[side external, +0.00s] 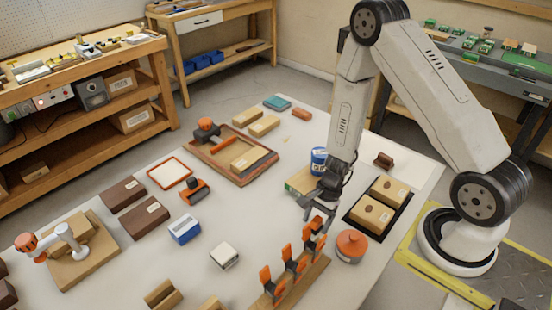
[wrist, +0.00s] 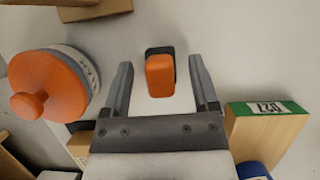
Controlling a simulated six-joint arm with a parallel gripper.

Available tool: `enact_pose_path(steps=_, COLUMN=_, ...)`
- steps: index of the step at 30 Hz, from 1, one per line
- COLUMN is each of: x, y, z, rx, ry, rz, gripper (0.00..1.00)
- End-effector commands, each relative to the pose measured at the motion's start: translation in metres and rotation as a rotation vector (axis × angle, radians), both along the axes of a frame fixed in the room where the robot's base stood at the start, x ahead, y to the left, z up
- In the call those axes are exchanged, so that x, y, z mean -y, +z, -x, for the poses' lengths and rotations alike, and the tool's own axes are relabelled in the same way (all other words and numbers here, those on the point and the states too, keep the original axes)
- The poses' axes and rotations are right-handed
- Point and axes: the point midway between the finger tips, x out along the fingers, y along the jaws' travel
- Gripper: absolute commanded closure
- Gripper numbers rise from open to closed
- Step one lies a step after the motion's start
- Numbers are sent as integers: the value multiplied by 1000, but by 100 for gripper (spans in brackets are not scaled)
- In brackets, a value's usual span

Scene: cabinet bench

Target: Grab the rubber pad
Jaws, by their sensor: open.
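My gripper (wrist: 165,100) is open, with its fingers apart and empty. It points down at the white bench in the side view (side external: 318,212). A small orange block with a dark part behind it (wrist: 160,75) shows between and just ahead of the fingertips in the wrist view. Neither finger appears to touch it. I cannot tell for certain whether this block is the rubber pad. In the side view, the area under the gripper is partly hidden by the fingers and orange clamps.
A round orange-lidded container (wrist: 50,85) stands left of the fingers in the wrist view. A green-topped box (wrist: 265,125) is close on the right. A wooden rack with upright orange clamps (side external: 290,278) stands in front. A dark tray with two boxes (side external: 360,228) lies right.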

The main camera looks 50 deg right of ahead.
Motion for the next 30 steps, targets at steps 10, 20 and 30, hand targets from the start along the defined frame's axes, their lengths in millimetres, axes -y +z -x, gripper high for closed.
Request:
enact_pose_path(steps=10, x=0, y=0, z=0, rx=0, ry=0, rz=0, gripper=81)
enact_pose_path(steps=20, x=0, y=0, z=0, rx=0, ry=0, rz=0, gripper=100)
enact_pose_path(steps=30, x=0, y=11, z=-1, rx=2, ry=0, rz=0, gripper=100)
